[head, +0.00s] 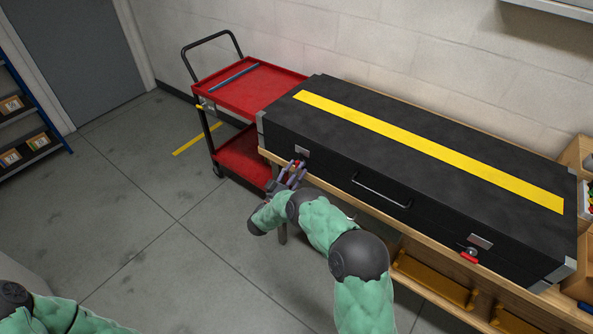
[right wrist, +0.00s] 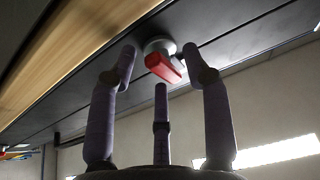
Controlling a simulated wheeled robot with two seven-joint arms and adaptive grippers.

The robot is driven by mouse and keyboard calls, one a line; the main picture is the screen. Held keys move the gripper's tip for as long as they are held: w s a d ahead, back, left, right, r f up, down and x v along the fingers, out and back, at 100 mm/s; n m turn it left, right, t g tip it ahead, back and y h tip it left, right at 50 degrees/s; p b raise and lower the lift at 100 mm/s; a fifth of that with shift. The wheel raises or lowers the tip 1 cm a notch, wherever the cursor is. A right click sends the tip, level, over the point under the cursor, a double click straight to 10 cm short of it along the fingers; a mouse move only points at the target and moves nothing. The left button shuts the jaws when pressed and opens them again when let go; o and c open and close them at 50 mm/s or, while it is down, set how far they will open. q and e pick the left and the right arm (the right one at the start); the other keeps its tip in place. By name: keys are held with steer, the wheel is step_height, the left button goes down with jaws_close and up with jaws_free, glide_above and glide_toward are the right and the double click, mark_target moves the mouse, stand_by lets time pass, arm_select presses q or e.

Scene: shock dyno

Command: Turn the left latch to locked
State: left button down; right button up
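A long black case (head: 340,150) with a yellow stripe lies on a wooden bench. The left latch (head: 298,162), with a red handle, is on the case's front face near its left end. In the right wrist view the latch (right wrist: 163,64) is a red handle on a round metal base, pointing slantwise. My right gripper (head: 291,174) is at this latch; in the right wrist view its fingers (right wrist: 161,72) stand spread around the handle, with no clear contact. Only part of my left arm shows at the lower left; its gripper is out of view.
The right latch (head: 469,257) has a red handle near the case's right end. A carry handle (head: 381,191) sits between the latches. A red cart (head: 250,88) with a blue bar stands behind left. Wooden bins (head: 578,152) are at the right edge. Floor is clear at left.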

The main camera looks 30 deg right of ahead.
steer(key=shift+a, duration=0.1)
steer(key=v, duration=1.2)
steer(key=shift+f, duration=0.1)
stand_by(0.3)
steer(key=w+a+f+n+t+y, duration=0.2)
steer(key=w+f+n+t+y, duration=0.35)
steer(key=f+y, duration=0.4)
steer(key=s+a+f+n+g+y, duration=0.3)
steer(key=s+a+f+y, duration=0.1)
steer(key=a+f+y, duration=0.3)
steer(key=s+a+n+g+y, duration=0.1)
steer(key=s+a+g+y, duration=0.1)
steer(key=s, duration=0.8)
steer(key=s+a+n+g+y, duration=0.1)
steer(key=s+a+g+y, duration=0.2)
steer(key=s, duration=0.8)
steer(key=s+a+n+g+y, duration=0.1)
steer(key=s+a+g+y, duration=0.2)
steer(key=s, duration=0.7)
steer(key=shift+s+a+f+g, duration=0.15)
steer(key=shift+a+f+g, duration=0.3)
steer(key=shift+a+g, duration=0.65)
